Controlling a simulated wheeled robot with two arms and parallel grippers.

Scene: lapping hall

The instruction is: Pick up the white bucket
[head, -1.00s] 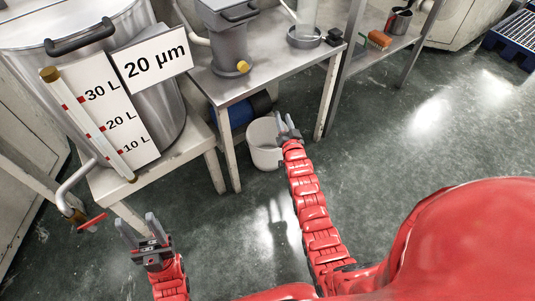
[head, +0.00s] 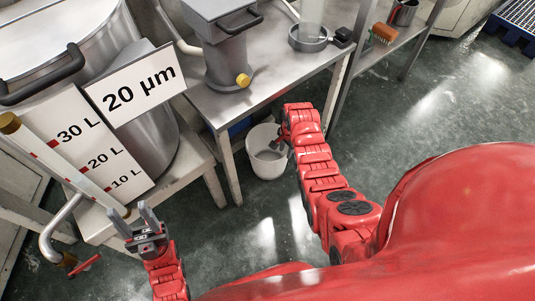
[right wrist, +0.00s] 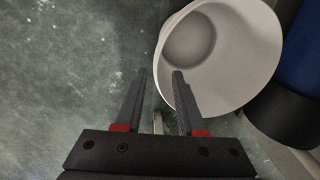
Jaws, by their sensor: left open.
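The white bucket (head: 268,164) stands on the floor under the steel table's front edge, its mouth up. My right gripper (head: 281,141) is at the bucket's right rim, partly hidden behind my own wrist. In the right wrist view, the right gripper (right wrist: 160,76) is open. One finger overlaps the bucket (right wrist: 225,85) at its rim and the other is outside it, with the near wall between them. I cannot tell whether they touch it. My left gripper (head: 134,215) is open and empty, at the lower left.
The steel table (head: 262,97) with a grey machine (head: 228,45) overhangs behind the bucket. A large steel vessel (head: 155,135) with a 20 µm sign stands on a bench at left. A blue and black cylinder (right wrist: 300,75) lies close beside the bucket. Floor at right is clear.

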